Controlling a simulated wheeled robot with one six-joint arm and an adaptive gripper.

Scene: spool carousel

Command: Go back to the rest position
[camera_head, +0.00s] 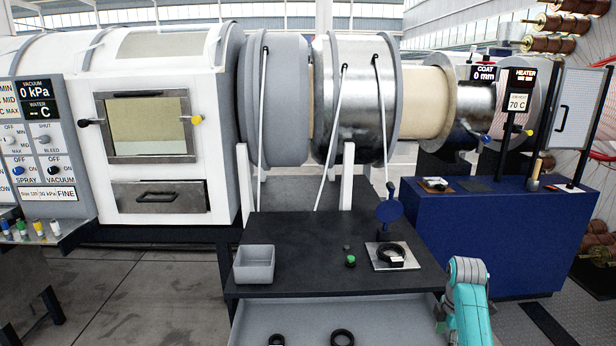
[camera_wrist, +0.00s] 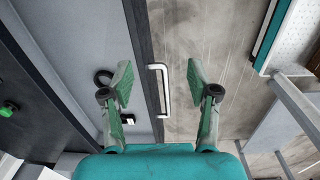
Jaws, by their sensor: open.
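My gripper (camera_wrist: 158,84) shows in the wrist view with its two green fingers spread wide apart and nothing held between them. A pale drawer handle (camera_wrist: 163,90) appears in the gap between the fingers, with no visible contact. In the head view, my teal arm is folded at the lower right beside the table, and its fingertips are not clear there. The open drawer (camera_head: 300,322) under the dark table has a light inside and holds black rings (camera_head: 342,337). A black ring also shows in the wrist view (camera_wrist: 103,77).
The dark table (camera_head: 310,275) carries a grey bin (camera_head: 254,264), a green-topped knob (camera_head: 350,261) and a plate (camera_head: 378,262) with a black ring on it. A blue cabinet (camera_head: 480,235) stands close on the right. Open floor (camera_head: 140,290) lies to the left.

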